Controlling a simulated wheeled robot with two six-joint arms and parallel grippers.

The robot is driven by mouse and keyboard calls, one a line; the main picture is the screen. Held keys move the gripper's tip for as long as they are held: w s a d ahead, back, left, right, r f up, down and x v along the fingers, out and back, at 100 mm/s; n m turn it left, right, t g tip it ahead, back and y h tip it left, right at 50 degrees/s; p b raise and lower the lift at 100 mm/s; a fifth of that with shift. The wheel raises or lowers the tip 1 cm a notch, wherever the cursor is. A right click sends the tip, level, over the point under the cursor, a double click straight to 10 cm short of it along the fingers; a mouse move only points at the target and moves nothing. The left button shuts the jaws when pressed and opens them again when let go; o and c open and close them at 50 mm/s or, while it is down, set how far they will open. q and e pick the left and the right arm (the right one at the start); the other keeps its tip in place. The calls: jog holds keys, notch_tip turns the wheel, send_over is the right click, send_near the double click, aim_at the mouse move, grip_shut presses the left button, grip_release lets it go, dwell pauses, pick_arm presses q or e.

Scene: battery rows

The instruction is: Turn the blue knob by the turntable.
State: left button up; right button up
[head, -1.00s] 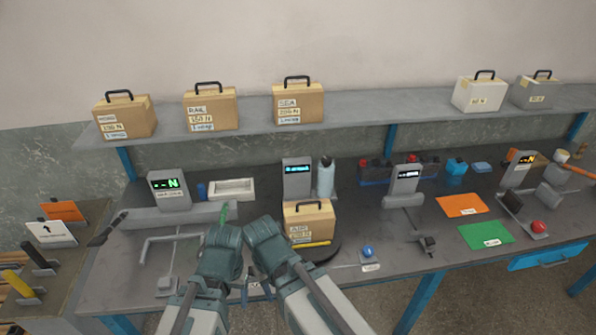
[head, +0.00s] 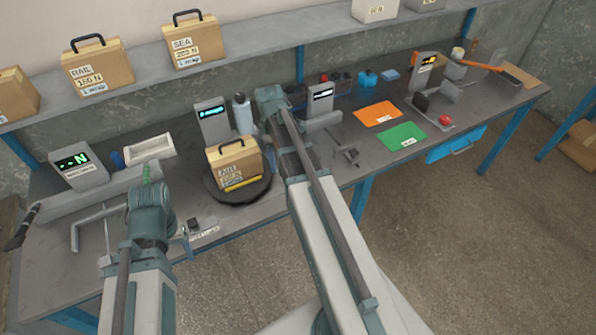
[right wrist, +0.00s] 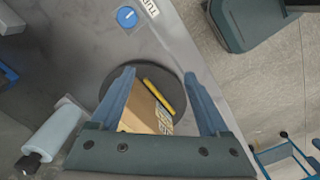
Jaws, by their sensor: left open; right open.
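The blue knob (right wrist: 127,17) shows as a round dial with a pale mark, beside a white label, at the top of the right wrist view. In the head view my right arm seems to hide it. The dark round turntable (head: 262,189) carries a tan box with a black handle (head: 234,160) and a yellow strip. My right gripper (right wrist: 158,75) is open and empty above the turntable, the knob beyond its fingertips; in the head view it (head: 270,96) is right of the box. My left gripper (head: 148,188) is open at the bench's left front; its fingertips are hard to make out.
A light blue bottle (head: 242,114) and a grey display unit (head: 212,120) stand behind the turntable. An orange mat (head: 379,113) and a green mat (head: 402,136) lie to the right. A shelf (head: 130,92) with boxes runs above the bench.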

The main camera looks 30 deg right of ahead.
jog(key=w+d+n, duration=0.1)
jog(key=d, duration=0.8)
jog(key=shift+f, duration=0.2)
notch_tip(320, 180, down, 14)
jog(key=b, duration=1.4)
jog(key=shift+r, duration=0.2)
grip_shut()
